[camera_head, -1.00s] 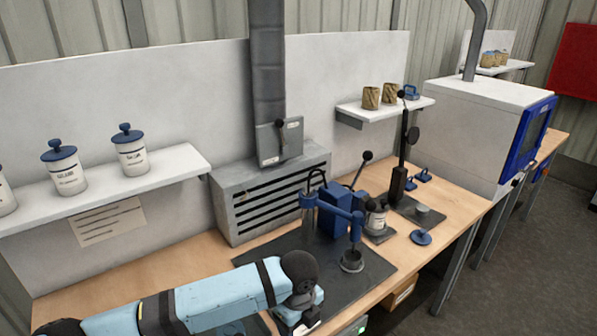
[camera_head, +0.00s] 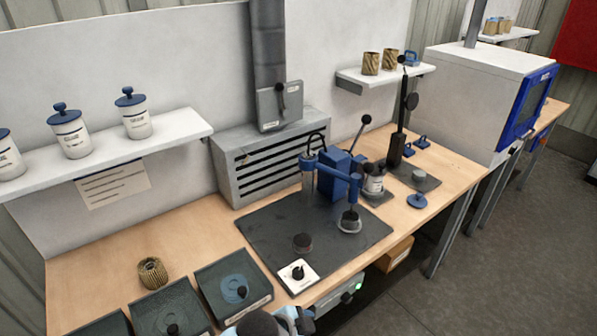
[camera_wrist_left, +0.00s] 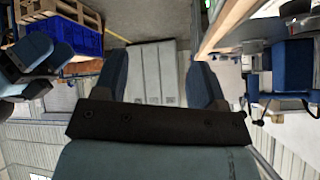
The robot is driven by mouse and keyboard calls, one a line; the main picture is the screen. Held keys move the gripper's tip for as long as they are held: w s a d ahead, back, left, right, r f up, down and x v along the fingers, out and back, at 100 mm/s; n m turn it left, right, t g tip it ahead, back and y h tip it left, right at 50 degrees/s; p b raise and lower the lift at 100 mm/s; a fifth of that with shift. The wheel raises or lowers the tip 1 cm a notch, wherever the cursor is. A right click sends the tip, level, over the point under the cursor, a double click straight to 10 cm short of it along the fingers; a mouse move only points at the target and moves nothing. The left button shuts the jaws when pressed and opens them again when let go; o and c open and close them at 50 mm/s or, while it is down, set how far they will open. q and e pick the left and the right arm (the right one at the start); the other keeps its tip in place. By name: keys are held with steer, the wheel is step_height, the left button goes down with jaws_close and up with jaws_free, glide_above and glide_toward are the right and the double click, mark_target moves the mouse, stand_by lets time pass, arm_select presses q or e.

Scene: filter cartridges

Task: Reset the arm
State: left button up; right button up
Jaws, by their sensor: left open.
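My left gripper (camera_wrist_left: 158,68) shows in the left wrist view with its two blue-grey fingers wide apart. No object is held between them; pale grey panels show in the gap, farther off. In the head view only a small part of my arm, a dark joint and a light blue piece, shows at the bottom edge. The gripper's fingers cannot be made out there.
The wooden bench (camera_head: 210,232) holds a dark mat (camera_head: 270,240) with a blue press (camera_head: 335,180), dark trays (camera_head: 232,287) and a ribbed brown cartridge (camera_head: 152,272). White jars (camera_head: 137,122) stand on a shelf (camera_head: 180,132). A white machine (camera_head: 480,100) stands at right.

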arm_select(q)
steer(key=s+a+f+n+t+y, duration=0.1)
steer(key=s+a+f+n+t, duration=0.1)
steer(key=s+a+n, duration=0.2)
steer(key=s+a+f+n+t+y, duration=0.2)
steer(key=s+a+n, duration=0.2)
steer(key=a, duration=0.6)
steer(key=s+a+f+n+t+y, duration=0.1)
steer(key=s+a+n, duration=0.3)
steer(key=a, duration=0.4)
steer(key=shift+s+f+n+t, duration=0.3)
steer(key=shift+s+f+t, duration=0.1)
steer(key=shift+f+t, duration=0.45)
